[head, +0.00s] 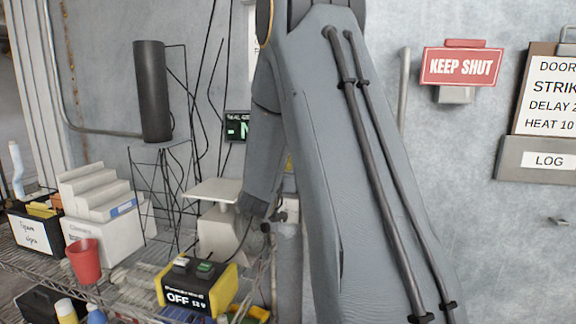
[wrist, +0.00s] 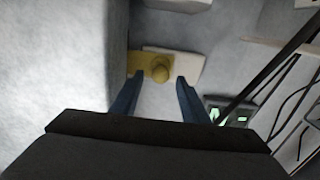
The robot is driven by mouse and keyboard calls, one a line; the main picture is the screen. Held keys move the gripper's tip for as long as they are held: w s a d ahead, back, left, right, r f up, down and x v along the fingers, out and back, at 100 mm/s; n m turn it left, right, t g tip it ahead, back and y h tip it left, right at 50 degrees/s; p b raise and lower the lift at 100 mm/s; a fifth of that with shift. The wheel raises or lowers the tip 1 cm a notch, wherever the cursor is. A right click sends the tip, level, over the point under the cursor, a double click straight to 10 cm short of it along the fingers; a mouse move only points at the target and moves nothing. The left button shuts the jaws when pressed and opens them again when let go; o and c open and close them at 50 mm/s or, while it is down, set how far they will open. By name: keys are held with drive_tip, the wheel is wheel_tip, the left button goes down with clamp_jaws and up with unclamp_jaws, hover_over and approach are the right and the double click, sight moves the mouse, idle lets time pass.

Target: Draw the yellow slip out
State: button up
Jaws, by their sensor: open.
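In the wrist view a yellow piece with a rounded yellow knob (wrist: 160,70), apparently the yellow slip, sits against a pale plate (wrist: 188,62) on the grey wall. My gripper (wrist: 158,82) is open, with its two dark blue fingers apart and empty. The fingertips frame the knob, one on each side in the picture; I cannot tell how far off it is in depth. In the head view only a sliver of yellow (head: 289,163) shows behind my arm, which hides the rest. My fingers cannot be made out there.
A grey block (wrist: 62,60) stands close on the left in the wrist view. A small green-lit display (wrist: 230,113) and dark wires are at right. In the head view a shelf holds a scale (head: 216,190), red cup (head: 84,261) and yellow-black box (head: 198,290).

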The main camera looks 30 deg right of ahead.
drive_tip(key=shift+w+d, duration=0.45)
clamp_jaws()
drive_tip(key=w+a+b, duration=0.2)
drive_tip(key=w+a, duration=0.1)
drive_tip(key=w, duration=0.1)
drive_tip(key=shift+a, duration=0.25)
unclamp_jaws()
drive_tip(key=shift+s+a, duration=0.1)
drive_tip(key=shift+s, duration=0.05)
